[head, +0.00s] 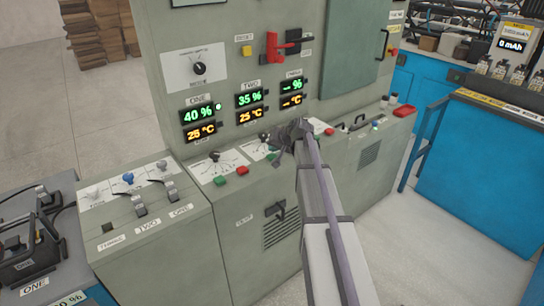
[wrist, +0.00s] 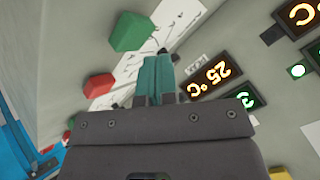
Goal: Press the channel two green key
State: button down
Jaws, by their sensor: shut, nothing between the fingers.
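The channel two green key (head: 272,157) sits on the sloped ledge of the grey cabinet, below the TWO displays. In the wrist view a large green key (wrist: 130,32), likely the same one, lies up and left of my fingertips. A red key (wrist: 98,86) is beside it. My gripper (head: 285,138) is over the ledge near the channel two dial panel, its tips dark and small in the head view. In the wrist view its teal fingers (wrist: 154,62) are together and empty, apart from the green key. The channel two red key is hidden behind my arm in the head view.
Channel one has its own green key (head: 220,181) and red key (head: 242,170) to the left. Another red key (head: 329,131) is right of my arm. A red lever (head: 274,47) juts from the cabinet above. A switch box (head: 150,215) stands at left.

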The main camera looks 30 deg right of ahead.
aim_at(274, 155)
jog(key=shift+f+b, duration=0.45)
jog(key=shift+f+b, duration=0.4)
dwell(0.6)
jog(key=shift+r+p, duration=0.85)
notch_tip(274, 155, up, 5)
jog(key=p, duration=0.5)
jog(key=shift+r, duration=0.1)
dwell(0.5)
